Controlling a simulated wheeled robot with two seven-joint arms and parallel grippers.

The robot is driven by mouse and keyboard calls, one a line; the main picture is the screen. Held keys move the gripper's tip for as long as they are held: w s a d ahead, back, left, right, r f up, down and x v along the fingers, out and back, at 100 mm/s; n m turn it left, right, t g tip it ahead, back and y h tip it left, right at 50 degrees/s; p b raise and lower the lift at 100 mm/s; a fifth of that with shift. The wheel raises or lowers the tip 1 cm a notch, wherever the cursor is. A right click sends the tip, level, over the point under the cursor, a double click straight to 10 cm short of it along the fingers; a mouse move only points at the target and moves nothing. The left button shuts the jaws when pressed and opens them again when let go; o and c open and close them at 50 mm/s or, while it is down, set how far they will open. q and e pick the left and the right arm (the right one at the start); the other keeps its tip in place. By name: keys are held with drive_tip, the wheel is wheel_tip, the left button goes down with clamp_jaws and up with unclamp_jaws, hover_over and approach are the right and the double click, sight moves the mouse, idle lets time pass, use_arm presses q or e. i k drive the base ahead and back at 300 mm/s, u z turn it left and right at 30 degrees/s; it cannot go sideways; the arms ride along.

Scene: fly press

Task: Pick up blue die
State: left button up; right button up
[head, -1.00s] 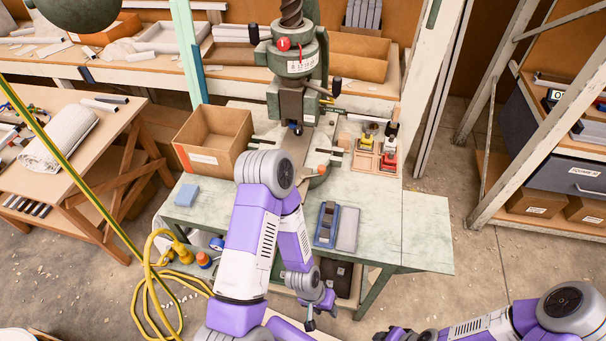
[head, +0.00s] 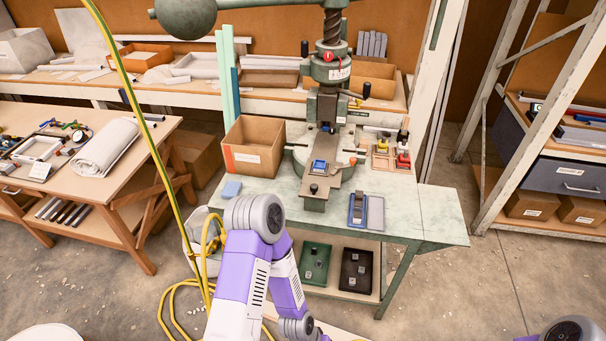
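Two blue items could be the blue die, and I cannot tell for sure which it is. A small blue block (head: 319,167) with a paler top sits on the bed of the green fly press (head: 328,105), below its ram. A blue holder with a dark grey insert (head: 358,208) lies on the press table (head: 430,215), right of the press, beside a flat grey plate (head: 376,213). My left arm rises at the bottom centre, in front of the table. Its gripper is below the frame edge. Only a joint of my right arm shows at the bottom right; its gripper is out of view.
A cardboard box (head: 254,146) and a light blue pad (head: 231,188) are on the table's left. A wooden tray with coloured pieces (head: 392,156) is at the back right. A yellow cable (head: 147,125) hangs at left. The table's right end is clear.

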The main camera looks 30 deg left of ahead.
sight(319, 165)
drive_tip(key=u, duration=1)
drive_tip(key=i, duration=0.15)
drive_tip(key=u, duration=0.1)
